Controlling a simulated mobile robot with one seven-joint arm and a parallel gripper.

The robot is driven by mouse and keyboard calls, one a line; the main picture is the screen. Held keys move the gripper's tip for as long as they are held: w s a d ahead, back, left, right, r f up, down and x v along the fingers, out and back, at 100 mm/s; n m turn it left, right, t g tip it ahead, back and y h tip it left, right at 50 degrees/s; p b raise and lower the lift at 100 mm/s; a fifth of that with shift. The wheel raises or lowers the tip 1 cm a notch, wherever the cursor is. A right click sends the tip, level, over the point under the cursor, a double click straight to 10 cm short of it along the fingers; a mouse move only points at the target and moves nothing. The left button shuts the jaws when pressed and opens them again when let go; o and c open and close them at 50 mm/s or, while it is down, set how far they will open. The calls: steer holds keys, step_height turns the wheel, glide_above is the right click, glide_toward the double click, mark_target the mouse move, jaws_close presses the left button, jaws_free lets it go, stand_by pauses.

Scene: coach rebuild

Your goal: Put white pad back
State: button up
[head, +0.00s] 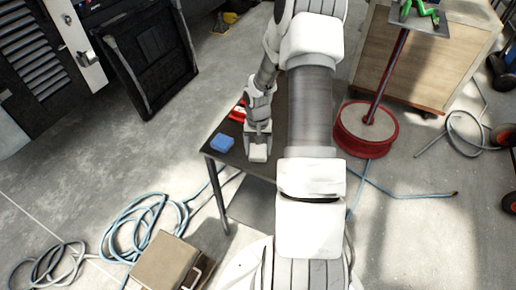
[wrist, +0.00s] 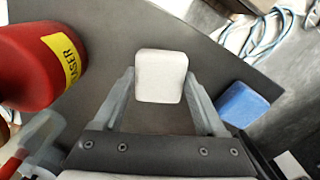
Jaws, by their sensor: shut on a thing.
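The white pad (wrist: 161,77) is a small block with rounded corners, between the fingertips of my gripper (wrist: 160,88) in the wrist view. My gripper is shut on it, one finger against each side. In the head view the white pad (head: 258,152) shows below my gripper (head: 258,140), over the dark table (head: 236,160) near its front left part. I cannot tell whether the pad touches the tabletop or hangs just above it.
A blue pad (wrist: 242,104) lies on the table right of my gripper in the wrist view, and left of it in the head view (head: 222,142). A red container (wrist: 38,66) with a yellow label stands close on the other side. Blue hose (head: 140,220) lies on the floor.

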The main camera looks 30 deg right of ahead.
mark_target(258, 151)
steer(key=o, duration=1.1)
steer(key=shift+o, duration=0.2)
steer(key=shift+r, duration=0.1)
step_height(258, 151, up, 12)
steer(key=shift+p, duration=0.35)
